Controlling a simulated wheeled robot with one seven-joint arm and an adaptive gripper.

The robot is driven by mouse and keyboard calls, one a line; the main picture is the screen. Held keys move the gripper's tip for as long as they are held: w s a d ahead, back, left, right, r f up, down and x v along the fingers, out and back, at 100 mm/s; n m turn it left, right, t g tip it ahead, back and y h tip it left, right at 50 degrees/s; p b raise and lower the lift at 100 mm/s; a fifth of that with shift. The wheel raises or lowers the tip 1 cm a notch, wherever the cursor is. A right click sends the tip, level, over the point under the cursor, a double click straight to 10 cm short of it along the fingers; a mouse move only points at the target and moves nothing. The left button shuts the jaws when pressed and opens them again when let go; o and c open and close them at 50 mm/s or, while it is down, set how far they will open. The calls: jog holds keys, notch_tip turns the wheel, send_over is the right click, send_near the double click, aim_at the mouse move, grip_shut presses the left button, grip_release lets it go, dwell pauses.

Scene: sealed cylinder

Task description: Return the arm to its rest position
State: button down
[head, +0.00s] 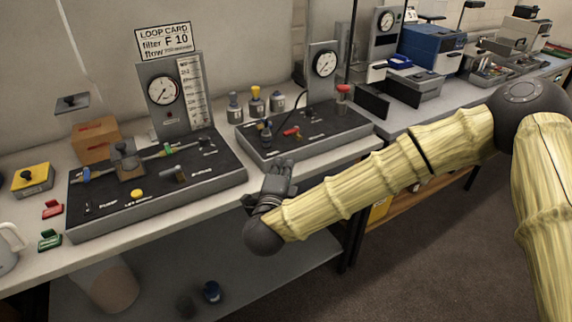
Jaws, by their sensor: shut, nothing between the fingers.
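My arm, covered in a yellow ribbed sleeve, reaches in from the right in the head view. My gripper (284,172) is dark grey and sits at the bench's front edge, pointing up and away. Its fingers are together and nothing shows between them. It is between the left black panel (215,183) and the right black panel (340,122), just in front of the right one. I cannot tell whether it touches the bench.
The bench (170,228) runs along the wall, with gauges, valves and small bottles (256,103) on it. A yellow box (33,178) and a cardboard box (96,140) stand at left. A lower shelf holds a bin (108,285). The floor (430,255) at right is clear.

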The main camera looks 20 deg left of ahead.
dwell(0.3)
